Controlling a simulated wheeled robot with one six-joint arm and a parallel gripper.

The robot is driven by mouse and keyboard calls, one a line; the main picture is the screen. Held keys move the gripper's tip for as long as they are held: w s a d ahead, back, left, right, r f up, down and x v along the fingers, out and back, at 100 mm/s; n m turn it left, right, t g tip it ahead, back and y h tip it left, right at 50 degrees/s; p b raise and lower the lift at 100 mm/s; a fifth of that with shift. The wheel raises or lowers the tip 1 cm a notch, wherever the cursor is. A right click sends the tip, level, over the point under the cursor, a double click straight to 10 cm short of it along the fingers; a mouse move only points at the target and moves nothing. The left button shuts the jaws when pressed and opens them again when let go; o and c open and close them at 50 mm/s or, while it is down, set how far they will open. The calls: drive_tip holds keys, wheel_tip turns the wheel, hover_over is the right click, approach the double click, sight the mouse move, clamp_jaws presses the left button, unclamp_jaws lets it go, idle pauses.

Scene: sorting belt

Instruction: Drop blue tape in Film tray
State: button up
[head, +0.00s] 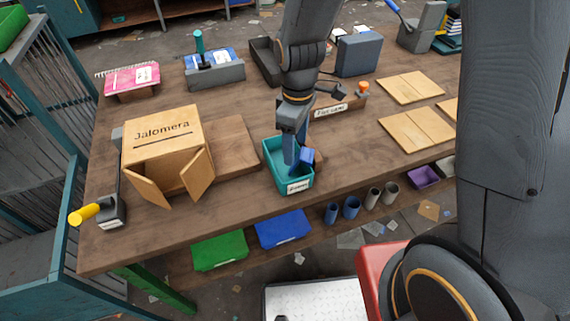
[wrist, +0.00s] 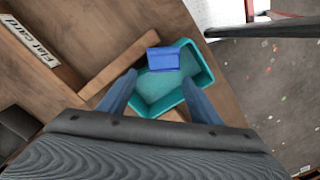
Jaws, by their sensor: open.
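The blue tape (head: 307,155) is a small blue block-like piece at the right rim of a teal tray (head: 273,163). The tray has a white label on its front, too small to read surely. In the wrist view the tape (wrist: 162,59) overlaps the upper rim of the tray (wrist: 197,98), just beyond my fingertips. I cannot tell whether it rests on the rim, lies inside or is in the air. My gripper (wrist: 158,80) is open over the tray, its fingers apart and not closed on the tape. In the head view my gripper (head: 291,150) partly hides the tray's inside.
A wooden box marked Jalomera (head: 162,133) with open flaps stands left of the tray. A holder labelled Flat card (head: 340,107) is behind it. Cardboard sheets (head: 416,130) lie to the right. Blue (head: 283,229) and green (head: 219,250) bins sit below the table's front edge.

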wheel_tip(320, 180, up, 8)
drive_tip(key=b, duration=0.1)
drive_tip(key=shift+f, duration=0.25)
idle(0.4)
drive_tip(key=s+d+m+t, duration=0.1)
drive_tip(key=s+d+m, duration=0.6)
drive_tip(key=d+m, duration=0.5)
drive_tip(key=shift+s+d+f, duration=0.15)
drive_tip(key=shift+s+f, duration=0.05)
